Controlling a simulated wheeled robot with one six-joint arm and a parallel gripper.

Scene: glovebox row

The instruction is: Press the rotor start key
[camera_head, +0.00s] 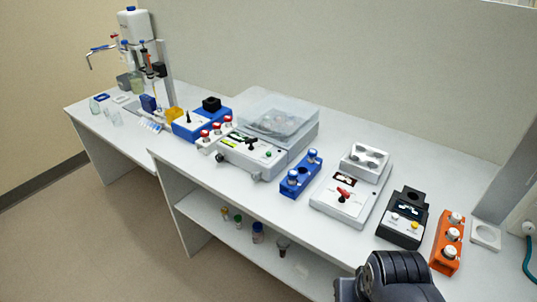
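A rotor machine (278,115) with a clear, closed lid stands on the bench near the middle of the view. Its white front panel (243,156) carries a small green round key (268,154), a dark knob (252,142) and a lit green display. Which of these is the rotor start key is too small to read. A dark ridged part of my own arm shows at the bottom right, apart from the machine. My gripper's fingers are not in view.
Right of the machine stand a blue vial rack (299,176), a white device with a red knob (342,195), a black device (404,218) and an orange rack (446,245). A blue device (203,122) and red-capped vials (216,130) stand left. Bottles sit on the lower shelf.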

